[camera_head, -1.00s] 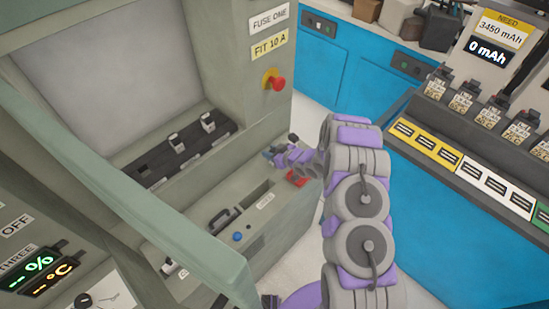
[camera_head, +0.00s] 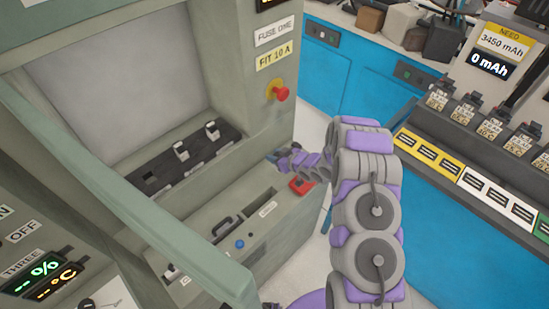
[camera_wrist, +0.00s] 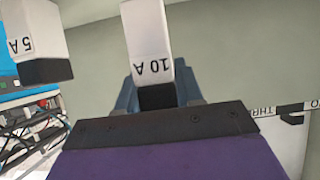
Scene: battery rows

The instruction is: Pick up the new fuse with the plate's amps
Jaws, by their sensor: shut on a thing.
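The plate (camera_head: 274,54) on the cabinet reads "FIT 10 A", below a "FUSE ONE" label. In the wrist view, a white fuse marked "10 A" (camera_wrist: 148,42) stands between the blue fingers of my gripper (camera_wrist: 158,92), which is shut on its dark end. The marking appears upside down there. Another white fuse, marked "5 A" (camera_wrist: 32,32), is apart at the left. In the head view my gripper (camera_head: 272,158) is small, near the cabinet's right side, and the held fuse cannot be made out.
A black strip (camera_head: 165,165) in the cabinet bay carries two white-topped pieces. The ledge has a slot (camera_head: 262,203), a blue button (camera_head: 239,244) and a red block (camera_head: 301,186). A blue bench (camera_head: 440,215) with battery rows stands at the right.

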